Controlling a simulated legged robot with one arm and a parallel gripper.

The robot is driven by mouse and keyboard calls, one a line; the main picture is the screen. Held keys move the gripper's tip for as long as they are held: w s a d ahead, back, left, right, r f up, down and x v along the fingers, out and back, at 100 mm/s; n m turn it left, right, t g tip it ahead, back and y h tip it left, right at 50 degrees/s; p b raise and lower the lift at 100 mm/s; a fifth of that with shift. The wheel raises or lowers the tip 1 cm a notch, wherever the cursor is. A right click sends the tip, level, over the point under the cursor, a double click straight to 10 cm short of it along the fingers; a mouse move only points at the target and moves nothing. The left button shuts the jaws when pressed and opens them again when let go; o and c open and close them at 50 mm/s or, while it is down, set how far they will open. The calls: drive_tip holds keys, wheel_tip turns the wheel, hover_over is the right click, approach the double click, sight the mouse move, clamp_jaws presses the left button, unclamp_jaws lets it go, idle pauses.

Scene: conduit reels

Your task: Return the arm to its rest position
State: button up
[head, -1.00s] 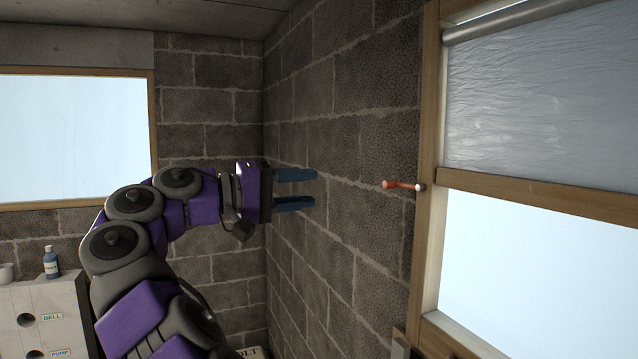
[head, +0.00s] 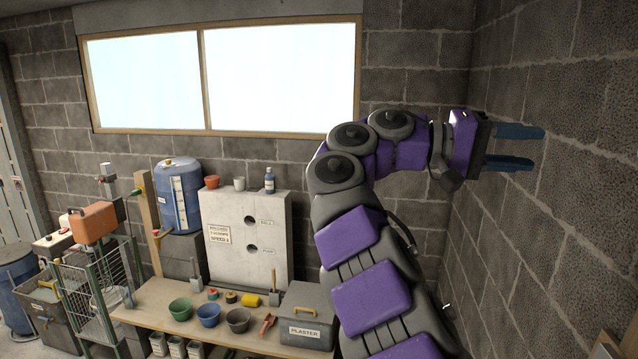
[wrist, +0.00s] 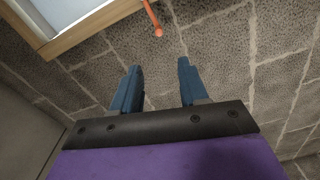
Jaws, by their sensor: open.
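My purple and grey arm is raised and bent at the right of the head view. My gripper (head: 515,147) points right toward the block wall (head: 548,85), with its two blue fingers apart and nothing between them. In the wrist view the gripper (wrist: 155,86) is also open and empty, facing the block wall. An orange rod-like handle (wrist: 152,18) sticks out near the window frame, beyond the fingers. I cannot tell the exact gap between fingertips and wall.
A wooden bench (head: 165,316) below left of my arm holds bowls, a grey plaster box (head: 305,318) and a grey panel cabinet (head: 247,232). A blue barrel (head: 178,195) stands behind. A wire cart (head: 92,290) is at the left. A window (head: 222,75) is in the back wall.

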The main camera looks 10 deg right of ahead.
drive_tip(key=s+a+f+n+t+y+b, duration=0.1)
drive_tip(key=s+f+n+y+b, duration=0.3)
drive_tip(key=f, duration=1)
drive_tip(key=s+a+f+m+t+y+b, duration=0.1)
drive_tip(key=s+f+t+y+b, duration=0.15)
drive_tip(key=s+f+b, duration=0.8)
drive_tip(key=s+f+n+y, duration=0.2)
drive_tip(key=f+y, duration=0.2)
drive_tip(key=f, duration=1.4)
drive_tip(key=s+a+f+y+b, duration=0.2)
drive_tip(key=s+a+f, duration=0.2)
drive_tip(key=a+f, duration=0.2)
drive_tip(key=s+a+f+y+b, duration=0.2)
drive_tip(key=s+a+f, duration=0.2)
drive_tip(key=a+f, duration=0.3)
drive_tip(key=s+a+f+n+y+b, duration=0.1)
drive_tip(key=s+a+f+y+b, duration=0.1)
drive_tip(key=a+f, duration=0.4)
drive_tip(key=shift+s+a+f+y+b, duration=0.2)
drive_tip(key=shift+s+f+y+b, duration=0.25)
drive_tip(key=shift+s+f, duration=1.2)
drive_tip(key=shift+w+d+f, duration=0.2)
drive_tip(key=shift+w+f, duration=0.15)
drive_tip(key=shift+w, duration=0.05)
